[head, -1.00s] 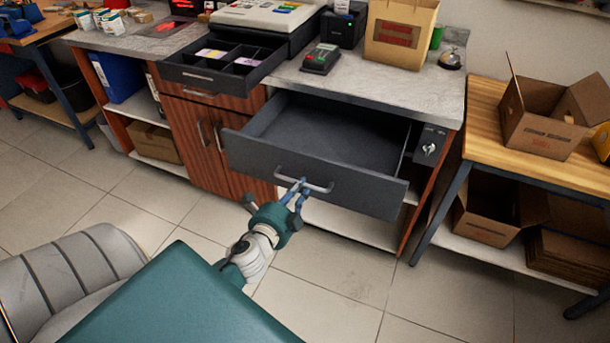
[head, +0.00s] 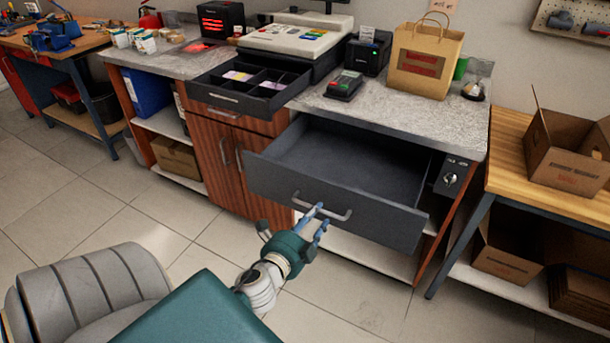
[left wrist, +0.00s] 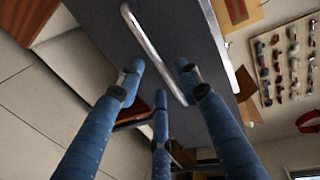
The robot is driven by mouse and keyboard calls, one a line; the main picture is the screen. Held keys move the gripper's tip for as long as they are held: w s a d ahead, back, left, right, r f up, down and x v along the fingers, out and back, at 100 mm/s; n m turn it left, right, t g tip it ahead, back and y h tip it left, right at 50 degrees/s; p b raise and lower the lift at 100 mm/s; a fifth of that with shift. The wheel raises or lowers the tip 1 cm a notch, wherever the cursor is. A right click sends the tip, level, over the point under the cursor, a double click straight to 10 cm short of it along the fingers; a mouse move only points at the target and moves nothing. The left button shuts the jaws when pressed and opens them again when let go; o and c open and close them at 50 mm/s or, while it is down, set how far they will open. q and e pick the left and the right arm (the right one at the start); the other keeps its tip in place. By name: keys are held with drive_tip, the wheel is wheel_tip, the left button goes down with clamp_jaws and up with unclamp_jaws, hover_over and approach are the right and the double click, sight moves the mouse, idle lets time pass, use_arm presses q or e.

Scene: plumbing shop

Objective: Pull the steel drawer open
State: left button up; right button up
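The steel drawer (head: 375,218) is a dark grey drawer pulled well out of the counter, its empty inside showing. Its pale bar handle (head: 338,216) crosses the front and also shows in the left wrist view (left wrist: 153,50). My left gripper (head: 319,218) is just in front of the handle, one blue finger overlapping it in the head view. In the left wrist view its three fingers (left wrist: 160,85) are spread apart with nothing gripped between them. Whether a finger touches the handle I cannot tell. My right gripper is out of view.
An open cash drawer (head: 243,92) juts out at the upper left. The grey counter (head: 440,125) carries a card terminal (head: 345,85) and a paper bag (head: 425,60). A wooden table (head: 505,150) with boxes stands at right.

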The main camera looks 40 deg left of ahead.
use_arm(q)
drive_tip(key=v, duration=1)
drive_tip(key=shift+s, duration=0.4)
